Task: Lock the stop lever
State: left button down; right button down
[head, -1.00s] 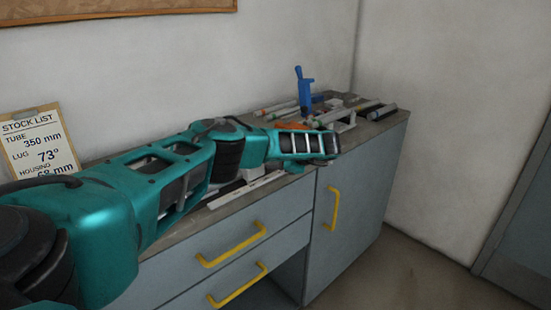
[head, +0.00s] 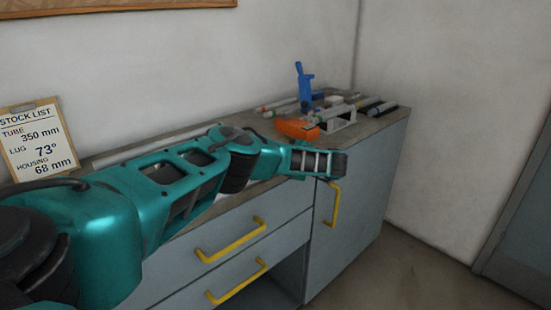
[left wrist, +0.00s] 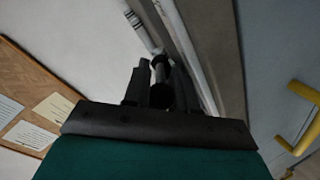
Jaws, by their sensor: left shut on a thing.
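My left gripper (head: 338,163) is at the front edge of the bench in the head view, over the corner above the cupboard door. In the left wrist view my left gripper (left wrist: 160,88) is shut on a small dark rod with round black ends (left wrist: 160,72). I take this to be the stop lever's handle, but its mounting is hidden. In the head view my arm and gripper cover it. Whether the lever is locked cannot be told. My right gripper is in neither view.
A blue upright clamp (head: 304,85), an orange piece (head: 296,130), a pale bracket (head: 336,121) and several tubes lie on the bench's far end. A long pale rail (head: 150,147) runs along the back. Yellow handles (head: 333,208) stick out in front.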

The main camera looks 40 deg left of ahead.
pick_arm(q)
jog(key=c, duration=1.2)
grip_release()
jog(key=shift+f, duration=0.15)
